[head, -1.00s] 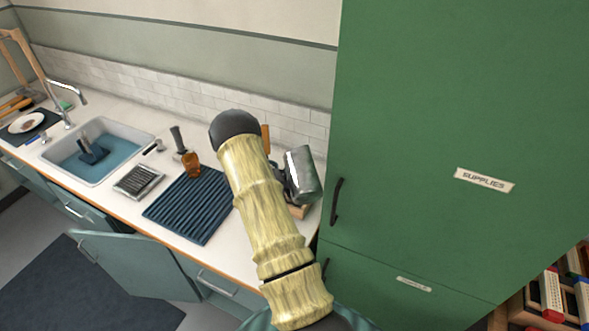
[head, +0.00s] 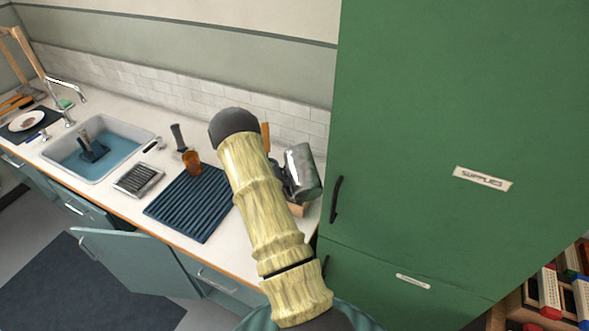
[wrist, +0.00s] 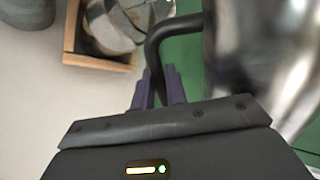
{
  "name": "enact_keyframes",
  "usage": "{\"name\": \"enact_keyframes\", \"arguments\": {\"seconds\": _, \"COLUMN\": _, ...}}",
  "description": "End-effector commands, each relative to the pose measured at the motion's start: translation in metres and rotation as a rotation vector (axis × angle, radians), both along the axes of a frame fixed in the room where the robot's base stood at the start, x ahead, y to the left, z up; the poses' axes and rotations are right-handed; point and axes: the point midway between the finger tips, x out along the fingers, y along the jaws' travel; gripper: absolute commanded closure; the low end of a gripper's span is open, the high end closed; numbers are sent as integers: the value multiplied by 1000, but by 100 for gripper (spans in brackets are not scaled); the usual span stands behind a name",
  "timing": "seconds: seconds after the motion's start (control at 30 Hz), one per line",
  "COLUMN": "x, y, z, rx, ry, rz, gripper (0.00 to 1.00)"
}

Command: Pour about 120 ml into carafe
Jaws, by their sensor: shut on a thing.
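A shiny metal jug (head: 303,174) is held tilted at the right end of the counter, just left of the green cabinet. In the wrist view its blurred metal side (wrist: 262,55) fills the right, with a black curved handle (wrist: 160,42). My gripper (wrist: 158,92) is shut on this handle; in the head view my arm mostly hides the gripper. No carafe can be made out for certain; my arm covers part of the counter. Whether liquid is in or leaving the jug cannot be seen.
A wooden tray (wrist: 70,57) with grey pieces lies below the jug. A ribbed dark mat (head: 190,205), an amber cup (head: 192,160) and a sink (head: 70,163) of blue water are to the left. The green cabinet (head: 430,110) stands close on the right. A lower cupboard door (head: 130,262) hangs open.

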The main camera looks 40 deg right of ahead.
Motion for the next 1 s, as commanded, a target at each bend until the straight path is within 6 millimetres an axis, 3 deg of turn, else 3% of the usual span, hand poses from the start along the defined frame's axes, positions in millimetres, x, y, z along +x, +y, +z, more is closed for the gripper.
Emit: {"name": "enact_keyframes", "arguments": {"seconds": 1.0, "x": 3, "y": -1, "z": 5, "rx": 13, "ry": 46, "rz": -4, "gripper": 100}}
